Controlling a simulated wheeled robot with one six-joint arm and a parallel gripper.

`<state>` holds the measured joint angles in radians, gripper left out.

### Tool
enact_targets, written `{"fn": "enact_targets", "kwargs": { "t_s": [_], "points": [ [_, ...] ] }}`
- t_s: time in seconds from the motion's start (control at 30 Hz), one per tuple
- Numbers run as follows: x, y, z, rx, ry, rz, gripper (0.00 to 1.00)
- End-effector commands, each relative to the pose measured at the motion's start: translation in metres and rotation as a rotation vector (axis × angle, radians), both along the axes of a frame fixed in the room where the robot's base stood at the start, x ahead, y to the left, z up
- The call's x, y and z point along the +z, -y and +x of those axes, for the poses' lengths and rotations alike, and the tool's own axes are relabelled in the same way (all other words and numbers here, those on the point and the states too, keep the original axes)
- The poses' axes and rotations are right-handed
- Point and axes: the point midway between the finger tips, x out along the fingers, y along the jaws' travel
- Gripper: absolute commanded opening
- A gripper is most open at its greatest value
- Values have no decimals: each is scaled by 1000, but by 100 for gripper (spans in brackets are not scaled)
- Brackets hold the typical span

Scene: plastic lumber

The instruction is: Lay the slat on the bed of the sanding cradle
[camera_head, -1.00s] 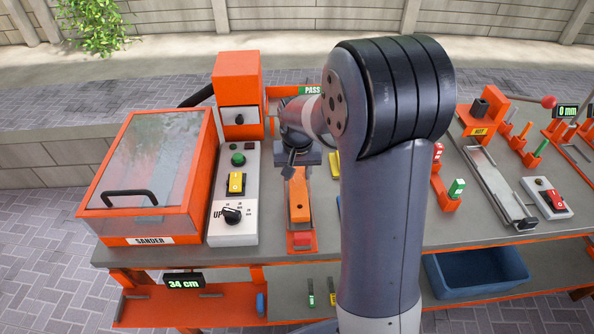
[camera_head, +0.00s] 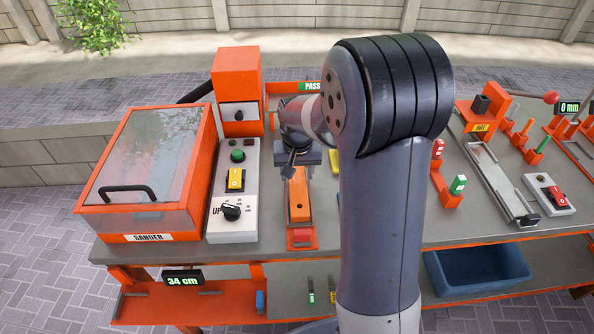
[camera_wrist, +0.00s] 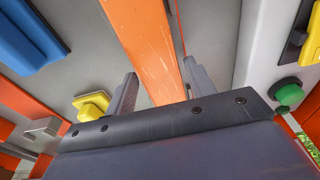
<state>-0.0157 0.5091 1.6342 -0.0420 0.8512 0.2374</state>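An orange slat-like bar (camera_head: 298,198) lies lengthwise in a narrow holder with a red end block (camera_head: 301,238) at its near end. I cannot tell whether this holder is the sanding cradle. My gripper (camera_head: 292,168) is over the far part of the bar, and its fingertips are hard to make out in the head view. In the wrist view the orange bar (camera_wrist: 148,45) runs between the two open fingers of my gripper (camera_wrist: 162,88). The bar's far end is hidden behind my gripper.
The lidded sander (camera_head: 150,165) stands on the left, beside a grey control box (camera_head: 232,190). An orange machine (camera_head: 238,90) stands behind. On the right are a long grey tray (camera_head: 500,180) and coloured blocks. A blue bin (camera_head: 478,272) sits below.

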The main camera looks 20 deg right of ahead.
Motion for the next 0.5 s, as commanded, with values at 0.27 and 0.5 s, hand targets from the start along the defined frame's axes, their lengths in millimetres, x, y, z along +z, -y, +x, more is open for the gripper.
{"fn": "enact_targets", "kwargs": {
  "t_s": [0.27,0.5],
  "points": [
    [0,0,0,0,-1,0,66],
    [8,0,-1,0,1,0,66]
  ]
}}
